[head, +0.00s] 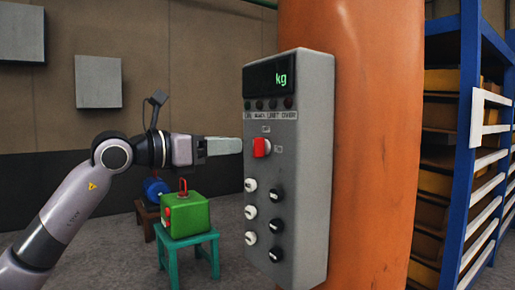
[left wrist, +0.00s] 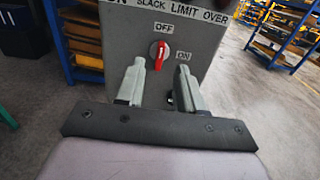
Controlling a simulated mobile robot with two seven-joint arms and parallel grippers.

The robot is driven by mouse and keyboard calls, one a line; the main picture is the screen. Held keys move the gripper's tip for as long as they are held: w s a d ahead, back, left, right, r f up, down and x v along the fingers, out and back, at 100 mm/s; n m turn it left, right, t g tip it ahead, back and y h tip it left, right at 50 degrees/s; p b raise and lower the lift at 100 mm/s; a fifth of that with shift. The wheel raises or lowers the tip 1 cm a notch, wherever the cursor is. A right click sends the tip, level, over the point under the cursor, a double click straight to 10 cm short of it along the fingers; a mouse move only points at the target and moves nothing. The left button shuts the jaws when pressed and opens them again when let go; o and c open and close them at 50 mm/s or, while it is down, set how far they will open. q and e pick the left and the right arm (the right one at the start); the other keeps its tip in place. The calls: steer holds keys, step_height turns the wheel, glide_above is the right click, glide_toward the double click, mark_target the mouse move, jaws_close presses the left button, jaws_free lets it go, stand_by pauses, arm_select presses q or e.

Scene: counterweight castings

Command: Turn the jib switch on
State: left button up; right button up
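The jib switch is a red rotary knob (head: 261,147) on the front of a grey control box (head: 315,150). In the left wrist view the knob (left wrist: 159,55) sits below an OFF label and left of an ON label, and its handle looks roughly upright, toward OFF. My left gripper (head: 238,146) is just left of the knob in the head view. In the left wrist view its two fingers (left wrist: 160,85) are apart, one on each side below the knob, with nothing between them. Contact with the knob is not visible. My right gripper is in neither view.
The box is fixed to a thick orange column (head: 375,150) and has white and black knobs below the switch. Blue shelving (head: 466,130) stands at right.

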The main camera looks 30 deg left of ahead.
mark_target(254, 143)
arm_select(q)
steer(key=shift+p+x, duration=1.1)
steer(key=shift+x, duration=2.3)
jaws_close()
